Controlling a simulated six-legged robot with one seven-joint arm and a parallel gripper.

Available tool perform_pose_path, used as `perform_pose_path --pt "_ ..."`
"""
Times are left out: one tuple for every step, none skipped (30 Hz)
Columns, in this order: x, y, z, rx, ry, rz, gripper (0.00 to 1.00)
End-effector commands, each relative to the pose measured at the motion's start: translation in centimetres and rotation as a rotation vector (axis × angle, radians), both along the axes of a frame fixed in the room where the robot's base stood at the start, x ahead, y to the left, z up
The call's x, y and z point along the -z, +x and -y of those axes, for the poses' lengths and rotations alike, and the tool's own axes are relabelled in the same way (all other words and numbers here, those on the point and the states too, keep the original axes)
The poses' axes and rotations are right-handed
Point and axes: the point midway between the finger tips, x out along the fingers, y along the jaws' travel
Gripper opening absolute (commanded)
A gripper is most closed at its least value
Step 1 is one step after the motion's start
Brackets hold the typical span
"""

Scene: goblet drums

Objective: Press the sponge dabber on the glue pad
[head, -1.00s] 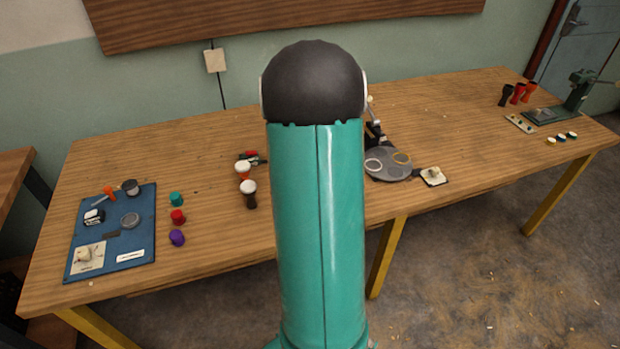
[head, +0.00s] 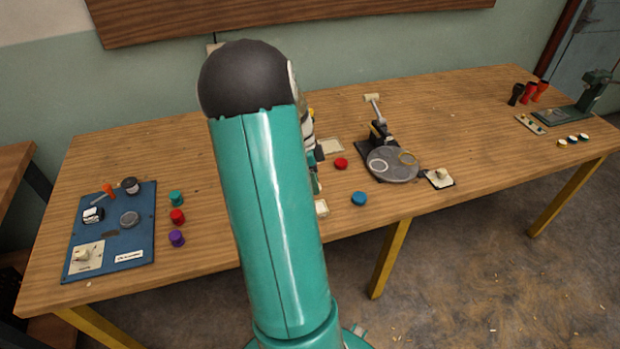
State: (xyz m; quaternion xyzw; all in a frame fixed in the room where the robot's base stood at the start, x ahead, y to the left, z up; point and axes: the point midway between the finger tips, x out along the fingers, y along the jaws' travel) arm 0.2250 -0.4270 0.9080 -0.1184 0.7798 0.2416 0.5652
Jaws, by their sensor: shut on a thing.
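My gripper (head: 317,158) shows only in part, at the right edge of my teal arm in the head view, above the middle of the table. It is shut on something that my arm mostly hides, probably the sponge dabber. A flat cream square (head: 331,146), which may be the glue pad, lies just behind and right of the gripper. I cannot tell whether anything held touches a pad.
A red lid (head: 341,163) and a blue lid (head: 359,199) lie right of the gripper. A blue mat (head: 140,222) with tools lies left.

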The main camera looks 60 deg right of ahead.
Motion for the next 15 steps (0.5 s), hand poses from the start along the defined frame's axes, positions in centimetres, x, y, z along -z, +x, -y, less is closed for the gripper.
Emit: perform_pose_path --pt "0.4 -0.2 0.0 0.003 0.001 -0.001 0.05" --pt "0.6 -0.2 0.1 0.004 0.001 -0.001 0.05" --pt "1.0 -0.3 0.1 0.005 0.0 -0.001 0.05" --pt "1.3 -0.3 0.1 0.006 0.001 -0.001 0.05" --pt "1.6 -0.3 0.0 0.006 0.002 -0.002 0.05" --pt "2.0 -0.3 0.0 0.005 0.002 -0.002 0.05" --pt "2.4 -0.2 0.0 0.005 0.002 -0.001 0.05" --pt "2.7 -0.2 0.0 0.004 0.002 -0.001 0.05" --pt "3.1 -0.2 0.0 0.004 0.002 -0.001 0.05" --pt "3.4 -0.2 0.0 0.004 0.002 -0.001 0.05" --pt "3.7 -0.2 0.1 0.004 0.001 0.0 0.05" --pt "4.1 -0.1 0.1 0.003 0.001 0.0 0.05" --pt "4.3 -0.1 0.1 0.003 0.001 0.0 0.05" --pt "4.6 -0.1 0.1 0.003 0.001 0.0 0.05" --pt "4.9 -0.1 0.1 0.003 0.001 0.0 0.05"
